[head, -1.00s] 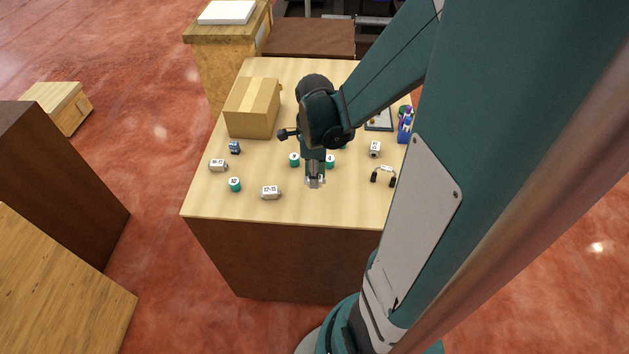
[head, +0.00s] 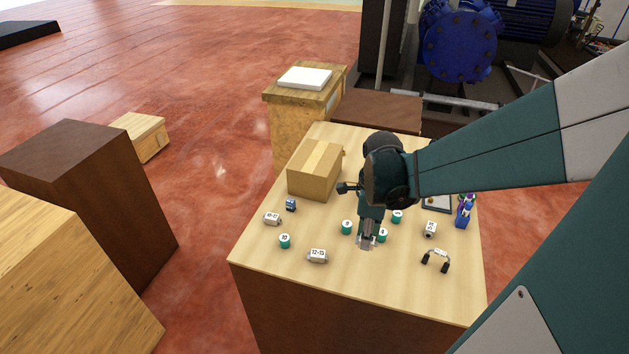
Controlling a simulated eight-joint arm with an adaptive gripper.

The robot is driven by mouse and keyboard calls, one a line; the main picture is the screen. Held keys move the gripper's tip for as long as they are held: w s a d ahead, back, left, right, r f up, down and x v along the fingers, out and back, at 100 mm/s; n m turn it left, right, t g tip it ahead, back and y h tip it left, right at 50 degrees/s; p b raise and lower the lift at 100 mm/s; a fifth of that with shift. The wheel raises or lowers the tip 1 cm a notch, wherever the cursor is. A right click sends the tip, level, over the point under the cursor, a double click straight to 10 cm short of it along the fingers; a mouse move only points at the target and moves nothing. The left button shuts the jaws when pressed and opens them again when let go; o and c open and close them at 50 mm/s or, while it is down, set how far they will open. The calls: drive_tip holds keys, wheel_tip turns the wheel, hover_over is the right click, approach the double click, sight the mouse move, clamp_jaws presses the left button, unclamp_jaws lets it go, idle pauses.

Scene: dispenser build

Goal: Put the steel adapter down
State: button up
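Steel-grey adapters with white number labels lie on the wooden table (head: 420,297). One (head: 318,256) lies near the front left, one (head: 272,219) farther left, and one (head: 430,229) at the right. My gripper (head: 366,244) points down over the middle of the table, between two green numbered cylinders. Its silvery tips are small and blend together. I cannot tell whether it holds a steel adapter, nor whether the tips touch the tabletop.
Green cylinders (head: 285,241) (head: 347,228) stand around the gripper. A cardboard box (head: 314,170) is at the back left, a small blue part (head: 291,205) before it. The front strip is bare.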

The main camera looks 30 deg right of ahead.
idle(0.3)
drive_tip(key=w+d+r+p, duration=0.1)
drive_tip(key=w+d+r, duration=0.25)
drive_tip(key=w, duration=0.65)
drive_tip(key=w+d+r+p, duration=0.15)
drive_tip(key=w+r, duration=0.25)
drive_tip(key=w, duration=0.5)
wheel_tip(320, 180, up, 6)
drive_tip(key=p, duration=0.2)
hover_over(328, 156)
drive_tip(key=shift+d+f, duration=0.1)
drive_tip(key=shift+d, duration=0.05)
drive_tip(key=shift+f, duration=0.1)
drive_tip(key=shift+f, duration=3.05)
drive_tip(key=shift+f, duration=1.85)
drive_tip(key=shift+f, duration=0.2)
